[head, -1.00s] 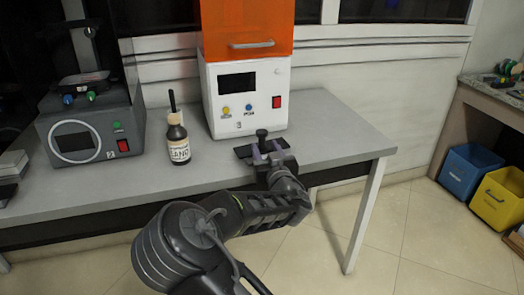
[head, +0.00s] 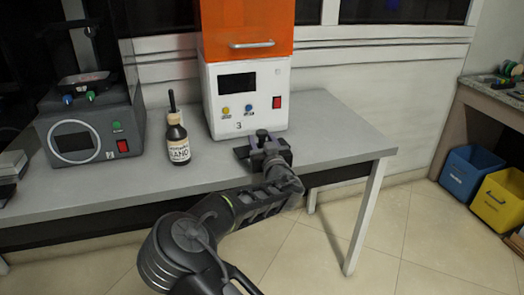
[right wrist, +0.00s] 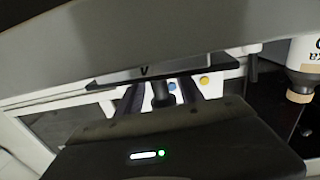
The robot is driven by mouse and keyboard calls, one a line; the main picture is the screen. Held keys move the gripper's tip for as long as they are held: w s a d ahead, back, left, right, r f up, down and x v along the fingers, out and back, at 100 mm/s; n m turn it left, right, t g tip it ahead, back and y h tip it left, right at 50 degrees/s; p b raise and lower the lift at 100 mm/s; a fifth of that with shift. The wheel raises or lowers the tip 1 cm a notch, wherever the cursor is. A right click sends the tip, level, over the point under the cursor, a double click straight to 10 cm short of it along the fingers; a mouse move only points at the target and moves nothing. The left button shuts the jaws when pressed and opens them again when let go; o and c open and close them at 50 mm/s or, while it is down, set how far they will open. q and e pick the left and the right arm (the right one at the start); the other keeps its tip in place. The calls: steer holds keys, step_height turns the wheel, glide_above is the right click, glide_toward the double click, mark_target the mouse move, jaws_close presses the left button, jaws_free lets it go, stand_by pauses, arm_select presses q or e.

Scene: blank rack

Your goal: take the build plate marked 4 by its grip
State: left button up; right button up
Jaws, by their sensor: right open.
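A dark build plate (head: 242,152) lies on the grey table in front of the orange-lidded printer. Its black grip (head: 262,133) stands up from it. The number on the plate cannot be read in the head view. In the right wrist view the plate (right wrist: 200,68) shows edge-on with a small dark mark I cannot read surely, and the grip (right wrist: 162,92) is in front of it. My right gripper (head: 265,147) is open, with one finger on each side of the grip; contact cannot be told. It hides part of the plate. My left gripper is not in view.
The white printer marked 3 (head: 256,113) stands right behind the plate. A brown labelled bottle (head: 178,142) stands to the left, and a grey machine (head: 92,130) further left. The table (head: 340,135) is clear to the right.

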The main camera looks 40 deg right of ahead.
steer(key=shift+c, duration=0.4)
jaws_close()
stand_by(1.1)
